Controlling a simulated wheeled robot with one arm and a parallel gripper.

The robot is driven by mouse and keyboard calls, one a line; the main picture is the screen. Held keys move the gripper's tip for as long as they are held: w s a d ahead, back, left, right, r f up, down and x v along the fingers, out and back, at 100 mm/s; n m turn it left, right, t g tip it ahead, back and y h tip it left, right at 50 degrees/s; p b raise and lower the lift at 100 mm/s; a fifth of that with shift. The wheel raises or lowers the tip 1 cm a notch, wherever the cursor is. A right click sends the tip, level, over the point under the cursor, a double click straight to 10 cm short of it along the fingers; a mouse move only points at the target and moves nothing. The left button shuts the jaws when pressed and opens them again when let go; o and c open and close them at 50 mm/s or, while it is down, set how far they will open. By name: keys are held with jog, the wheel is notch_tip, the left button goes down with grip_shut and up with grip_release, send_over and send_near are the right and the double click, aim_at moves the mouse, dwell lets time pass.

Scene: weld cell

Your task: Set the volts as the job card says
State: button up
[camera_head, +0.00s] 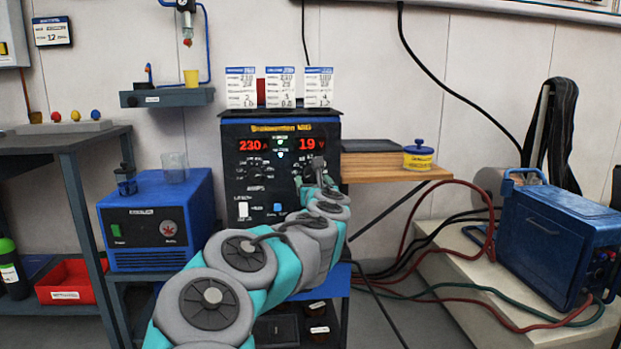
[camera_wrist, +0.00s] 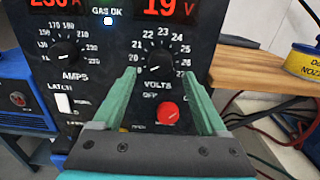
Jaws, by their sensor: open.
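The welder (camera_head: 235,160) stands at the centre with a red display (camera_head: 280,145) reading 230 A and 19 V. In the wrist view the volts display (camera_wrist: 168,9) also reads 19. Below it is the black volts knob (camera_wrist: 158,63), ringed by numbers in the twenties; its white mark appears to point to the lower left. My gripper (camera_wrist: 160,74) is open, with one green finger on each side of the knob's lower area; I cannot tell whether they touch it. In the head view my gripper (camera_head: 317,170) hides part of the panel. Three white cards (camera_head: 280,88) stand on top, their small print mostly unreadable.
A wooden shelf (camera_head: 375,172) with a yellow tin (camera_head: 418,158) is at right. A blue cooler (camera_head: 155,220) stands at left.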

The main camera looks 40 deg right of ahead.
aim_at(311, 175)
jog(key=shift+x, duration=1.95)
grip_shut()
